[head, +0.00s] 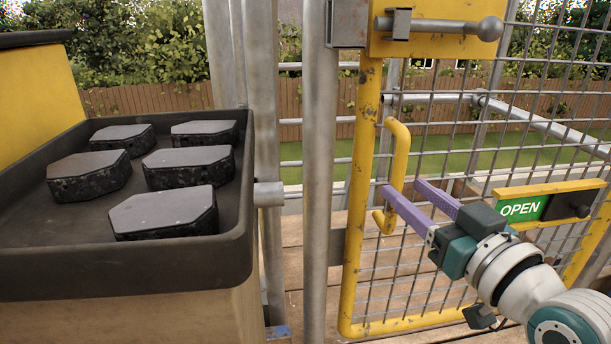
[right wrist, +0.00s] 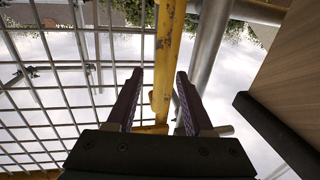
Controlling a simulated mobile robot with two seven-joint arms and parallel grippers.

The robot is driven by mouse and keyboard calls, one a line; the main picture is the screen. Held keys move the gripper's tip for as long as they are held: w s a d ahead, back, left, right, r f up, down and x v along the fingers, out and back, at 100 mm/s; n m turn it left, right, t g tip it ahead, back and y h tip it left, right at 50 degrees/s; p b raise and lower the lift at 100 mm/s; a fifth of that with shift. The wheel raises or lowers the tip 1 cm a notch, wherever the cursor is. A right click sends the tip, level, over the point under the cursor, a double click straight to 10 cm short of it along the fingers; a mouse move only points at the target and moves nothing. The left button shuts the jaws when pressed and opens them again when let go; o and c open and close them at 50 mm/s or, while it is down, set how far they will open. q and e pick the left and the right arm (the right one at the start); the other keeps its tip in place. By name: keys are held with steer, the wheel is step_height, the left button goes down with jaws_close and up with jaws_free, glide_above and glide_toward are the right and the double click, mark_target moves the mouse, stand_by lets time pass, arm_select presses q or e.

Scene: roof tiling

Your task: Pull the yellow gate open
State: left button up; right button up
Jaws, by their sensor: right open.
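The yellow gate (head: 357,250) has a wire mesh panel and stands right of a grey post (head: 318,180) in the head view. Its yellow handle (head: 400,150) is a bent bar on the gate's left upright. A grey bolt (head: 445,27) on the top plate ends short of the keeper (head: 347,22) on the post. My right gripper (head: 404,187) is open at the handle's lower part. In the right wrist view, a yellow bar (right wrist: 157,101) shows between its purple fingers (right wrist: 158,74); contact cannot be told. My left gripper is out of view.
A dark tray (head: 130,272) with several dark tiles (head: 165,212) stands at the left. A green "OPEN" sign (head: 523,209) is on the gate's yellow crossbar near my right wrist. Wooden boards (head: 400,270) lie below, and a fence shows behind.

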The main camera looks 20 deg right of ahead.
mark_target(401, 186)
steer(key=shift+w+b, duration=0.55)
steer(key=shift+w, duration=1.3)
jaws_close()
